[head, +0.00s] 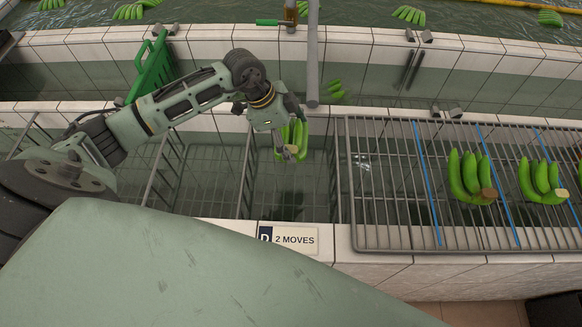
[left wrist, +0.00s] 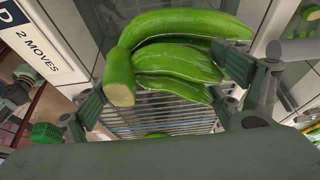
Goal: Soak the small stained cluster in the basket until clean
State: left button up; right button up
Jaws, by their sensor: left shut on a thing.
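My left gripper (head: 289,146) is shut on a small green banana cluster (head: 298,134). It holds the cluster over a wire basket (head: 246,178) set in the tiled water tank. In the left wrist view the cluster (left wrist: 180,57) lies between the fingers, with its pale cut crown toward the left. The skin that shows there looks green, and I see no clear stain; the far side is hidden. Whether the cluster's lower end touches the water cannot be told. My right gripper is not in view.
A wire rack (head: 385,190) with blue dividers stands right of the basket and bears green clusters (head: 468,178). A sign reading "D 2 MOVES" (head: 288,239) is on the near tiled wall. More bananas float in the far water.

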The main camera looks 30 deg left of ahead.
aim_at(299, 140)
pick_arm(q)
jog(key=shift+r, duration=2.1)
